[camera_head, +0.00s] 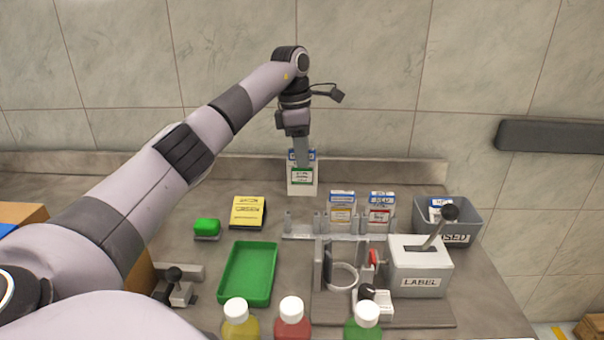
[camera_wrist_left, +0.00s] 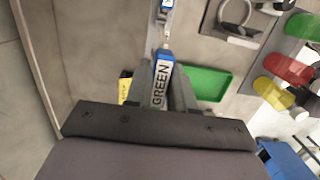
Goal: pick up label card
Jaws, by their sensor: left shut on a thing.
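A white label card with a blue top and a green band (camera_head: 302,178) is at the back of the counter, behind the left end of the card rack (camera_head: 300,236). My left gripper (camera_head: 301,152) points down from above and is shut on its top edge. In the left wrist view the card (camera_wrist_left: 162,82) sits between the fingers, with "GREEN" readable on its blue top. The card looks upright and apart from the rack; its exact height is unclear. Two other cards, a yellow-banded one (camera_head: 342,207) and a red-banded one (camera_head: 381,210), stand in the rack. My right gripper is not in view.
A grey bin (camera_head: 470,220) holding a card stands at the right, behind the LABEL press (camera_head: 420,268). A green tray (camera_head: 249,272), a yellow pad (camera_head: 248,212) and a green block (camera_head: 207,226) lie left of the rack. Bottles (camera_head: 292,322) stand in front.

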